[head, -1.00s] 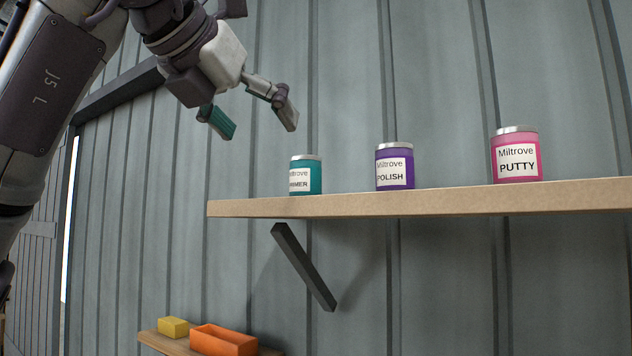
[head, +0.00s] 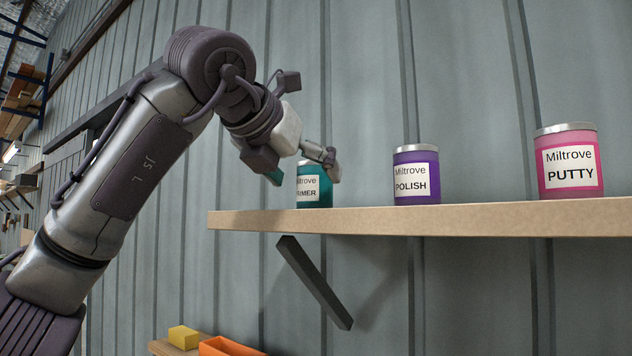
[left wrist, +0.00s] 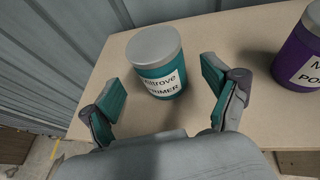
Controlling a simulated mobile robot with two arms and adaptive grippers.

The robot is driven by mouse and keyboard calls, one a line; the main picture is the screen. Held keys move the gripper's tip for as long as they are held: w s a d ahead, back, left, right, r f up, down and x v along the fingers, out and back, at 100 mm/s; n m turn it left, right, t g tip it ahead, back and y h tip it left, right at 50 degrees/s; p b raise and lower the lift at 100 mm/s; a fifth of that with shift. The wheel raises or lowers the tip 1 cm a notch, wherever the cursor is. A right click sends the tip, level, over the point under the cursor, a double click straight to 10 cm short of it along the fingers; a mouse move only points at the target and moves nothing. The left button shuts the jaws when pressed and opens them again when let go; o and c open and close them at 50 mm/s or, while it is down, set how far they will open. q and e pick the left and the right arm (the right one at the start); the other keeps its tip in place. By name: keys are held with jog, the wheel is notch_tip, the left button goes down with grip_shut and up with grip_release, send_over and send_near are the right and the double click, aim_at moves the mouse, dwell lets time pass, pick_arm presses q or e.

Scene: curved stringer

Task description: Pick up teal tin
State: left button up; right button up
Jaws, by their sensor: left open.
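The teal tin (head: 314,191) stands upright near the left end of the wooden shelf (head: 450,221), with a silver lid and a white label partly reading "RIMER". My left gripper (head: 303,168) is at the tin in the head view, and one finger covers part of the tin's upper right. In the left wrist view the teal tin (left wrist: 158,66) stands just beyond and between the two open fingers of my left gripper (left wrist: 163,97). No contact shows there. My right gripper is in neither view.
A purple POLISH tin (head: 416,175) stands to the right on the shelf, and a pink PUTTY tin (head: 569,163) farther right. The grey ribbed wall is behind. Below, a lower shelf holds a yellow block (head: 184,337) and an orange bin (head: 228,347).

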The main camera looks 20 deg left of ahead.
aim_at(314, 186)
pick_arm(q)
jog(key=p+x, duration=0.2)
jog(key=x, duration=0.1)
jog(key=shift+w, duration=0.15)
jog(key=shift+w+d+f, duration=0.1)
jog(key=shift+w+f, duration=0.25)
jog(key=shift+w, duration=0.15)
jog(key=shift+s, duration=0.1)
jog(key=shift+c, duration=0.3)
jog(key=shift+s, duration=0.1)
jog(key=shift+c, duration=1.3)
jog(key=c, duration=1.1)
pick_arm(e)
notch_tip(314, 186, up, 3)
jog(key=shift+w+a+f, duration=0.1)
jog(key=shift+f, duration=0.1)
pick_arm(q)
jog(key=shift+o, duration=0.2)
jog(key=shift+r, duration=0.1)
